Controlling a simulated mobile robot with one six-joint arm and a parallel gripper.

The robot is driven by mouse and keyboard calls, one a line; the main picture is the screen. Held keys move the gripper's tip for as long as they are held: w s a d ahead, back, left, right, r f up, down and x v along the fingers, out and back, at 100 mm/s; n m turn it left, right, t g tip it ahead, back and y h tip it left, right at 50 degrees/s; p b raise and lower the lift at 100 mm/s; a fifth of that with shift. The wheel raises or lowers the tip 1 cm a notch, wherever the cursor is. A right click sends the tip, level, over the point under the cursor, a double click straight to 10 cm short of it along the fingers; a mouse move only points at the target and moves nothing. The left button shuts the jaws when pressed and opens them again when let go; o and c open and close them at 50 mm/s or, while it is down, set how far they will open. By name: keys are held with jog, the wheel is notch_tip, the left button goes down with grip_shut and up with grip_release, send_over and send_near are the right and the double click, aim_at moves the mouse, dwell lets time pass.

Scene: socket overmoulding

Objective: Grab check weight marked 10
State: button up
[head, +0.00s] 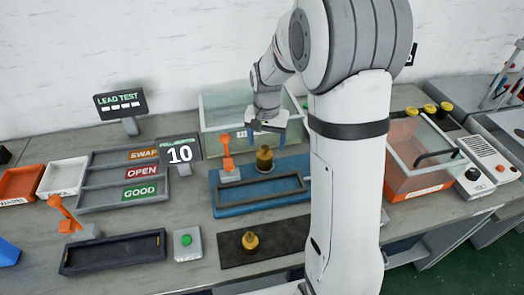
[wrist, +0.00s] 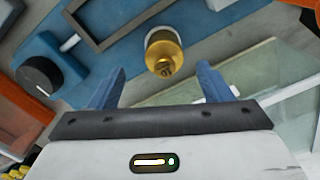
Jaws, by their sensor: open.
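A brass check weight (head: 264,159) stands upright at the back of the blue fixture in the head view. In the wrist view this brass weight (wrist: 163,50) lies just beyond and between my fingertips; a dark mark shows on its knob, too small to read surely. My gripper (head: 266,136) is open and empty above and close to that weight, its blue fingers apart in the wrist view (wrist: 160,80). A second brass weight (head: 250,242) stands on a dark mat nearer the front; its mark is not readable. A small display (head: 180,153) reads 10.
The blue fixture (head: 225,205) carries a dark frame and an orange-handled clamp (head: 228,160). A clear-walled box (head: 217,108) stands behind my gripper. A labelled tray (head: 105,190) is at left, a green-button box (head: 187,244) in front. My arm hides part of the bench at right.

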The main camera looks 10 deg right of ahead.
aim_at(265, 157)
jog(key=shift+w+f, duration=0.2)
jog(key=shift+f, duration=0.25)
notch_tip(265, 157, down, 7)
jog(key=shift+a+f+p, duration=0.1)
jog(key=shift+a+p, duration=0.05)
jog(key=shift+p, duration=0.2)
jog(key=shift+w, duration=0.1)
grip_shut()
dwell(0.4)
